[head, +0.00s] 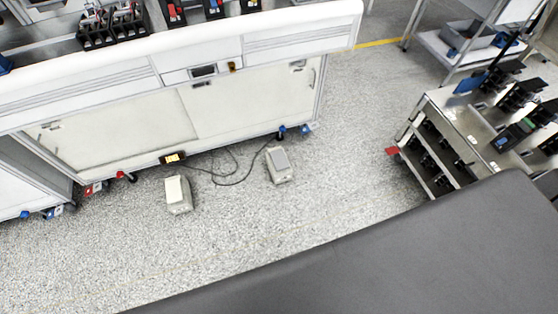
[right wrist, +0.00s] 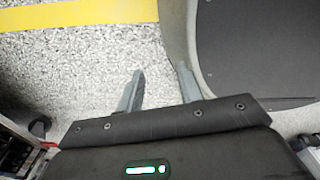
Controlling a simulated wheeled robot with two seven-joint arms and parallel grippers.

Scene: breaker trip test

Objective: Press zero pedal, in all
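Two grey box-like foot pedals stand on the speckled floor before the white test bench. The left pedal (head: 178,194) has a pale top plate. The right pedal (head: 279,165) has a greyer top and sits a little nearer the bench. I cannot read any label telling which is the zero pedal. Nothing touches either pedal. My right gripper (right wrist: 160,70) shows in the right wrist view, its two fingers apart with only floor and a grey edge behind them. No gripper shows in the head view, and my left gripper is out of sight.
The white bench (head: 240,107) spans the back, with breakers on top. A small box with a lit yellow display (head: 172,157) lies at its foot, with black cables (head: 235,180) on the floor. A metal cart (head: 470,125) stands at right.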

